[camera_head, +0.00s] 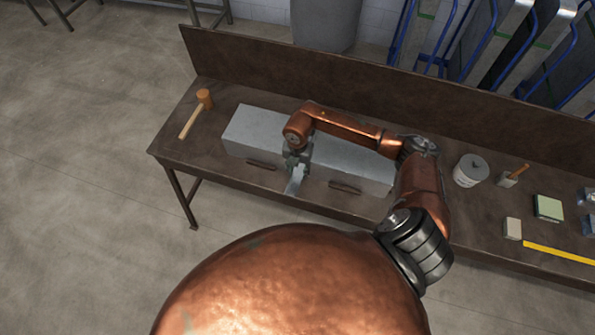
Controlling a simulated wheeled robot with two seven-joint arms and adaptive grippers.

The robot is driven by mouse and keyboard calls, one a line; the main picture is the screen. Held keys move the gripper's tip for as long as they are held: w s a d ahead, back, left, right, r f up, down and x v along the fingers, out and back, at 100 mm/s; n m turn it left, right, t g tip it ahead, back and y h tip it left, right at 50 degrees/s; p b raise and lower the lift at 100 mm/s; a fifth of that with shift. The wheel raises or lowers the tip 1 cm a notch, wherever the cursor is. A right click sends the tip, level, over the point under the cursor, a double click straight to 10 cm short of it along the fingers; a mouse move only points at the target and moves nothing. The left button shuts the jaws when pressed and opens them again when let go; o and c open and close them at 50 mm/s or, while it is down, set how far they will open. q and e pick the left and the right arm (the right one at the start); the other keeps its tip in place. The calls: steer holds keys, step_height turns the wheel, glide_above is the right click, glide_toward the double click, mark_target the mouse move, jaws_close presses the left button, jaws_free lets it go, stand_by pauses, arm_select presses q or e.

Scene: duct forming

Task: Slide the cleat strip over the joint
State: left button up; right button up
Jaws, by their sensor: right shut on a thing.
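A grey sheet-metal duct (255,132) lies lengthwise on the brown workbench. My right arm reaches over the duct from the right. My right gripper (297,166) points down at the duct's front side, near its middle, and is shut on a light metal cleat strip (295,182). The strip sticks out from the fingers toward the bench's front edge. The gripper and arm cover the middle of the duct, so the joint is hidden. I cannot tell whether the strip touches the duct. My left gripper is not in view.
Two dark bars (262,165) (345,187) lie along the duct's front. A mallet (196,112) lies at the bench's left end. A pot (470,171), a brush (509,178), a green-topped block (548,207) and a yellow ruler (560,253) are on the right. A backboard (300,75) closes the rear.

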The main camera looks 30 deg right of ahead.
mark_target(301, 165)
steer(key=shift+w+d, duration=0.1)
steer(key=shift+d, duration=0.05)
steer(key=shift+w+d+b, duration=0.9)
steer(key=shift+w+d, duration=0.35)
steer(key=shift+d, duration=0.15)
steer(key=shift+d, duration=0.1)
steer(key=shift+w+d+b, duration=1)
steer(key=shift+w+d, duration=0.25)
steer(key=shift+d, duration=0.2)
steer(key=shift+w+d+b, duration=1)
steer(key=shift+w+d, duration=0.3)
steer(key=shift+d, duration=0.2)
steer(key=shift+w, duration=0.1)
steer(key=shift+w+d+b, duration=1.1)
steer(key=shift+w+d, duration=0.1)
steer(key=shift+d, duration=0.3)
